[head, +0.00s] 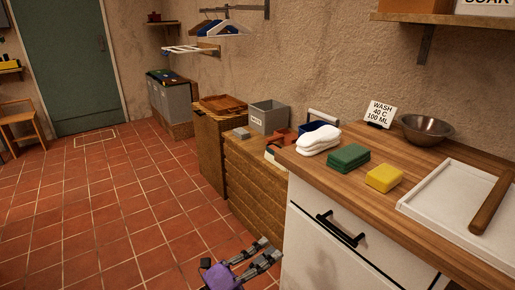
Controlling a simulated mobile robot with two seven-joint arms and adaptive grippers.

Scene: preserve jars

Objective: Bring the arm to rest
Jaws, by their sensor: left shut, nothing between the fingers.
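My left gripper (269,249) is low at the bottom centre of the head view, with grey-black fingers and a purple part behind them. It is shut and empty, in front of the white drawer cabinet (330,250) and above the tiled floor. It appears apart from the cabinet, though the exact gap is hard to tell. My right gripper is not in view.
The wooden counter (415,202) holds folded white cloths (318,140), a green block (348,158), a yellow block (384,178), a metal bowl (426,130) and a white tray (440,225). A black drawer handle (340,230) sticks out. The floor (120,220) at left is clear.

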